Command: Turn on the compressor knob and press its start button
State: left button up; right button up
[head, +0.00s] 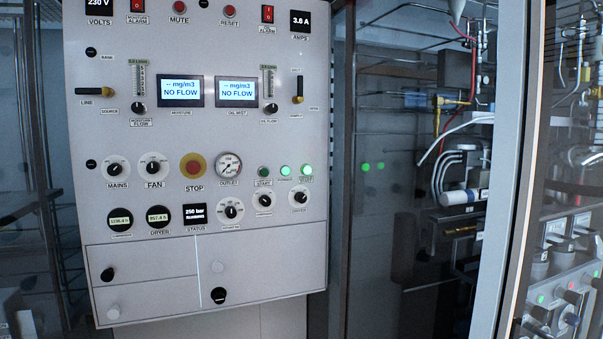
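The fill panel (140,223) faces me, a large light-grey plate. A row of three round green buttons or lamps sits at its right. The left one, labelled START (264,171), is dark. The middle one (285,171) and the right one (306,171) glow green. Below them are three black and white knobs: a left one (232,209), a middle one (264,200) and a right one (299,198). Their labels are too small to read surely, so I cannot tell which is the compressor knob. Neither gripper is in view.
The MAINS knob (116,169), FAN knob (153,168), red STOP button (193,166) and outlet gauge (228,165) share the button row. Two NO FLOW screens (181,91) sit above. A glass-fronted bay with pipes (440,160) stands right. The space before the panel looks clear.

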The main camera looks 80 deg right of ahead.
aim_at(265, 201)
jog(key=z, duration=2.5)
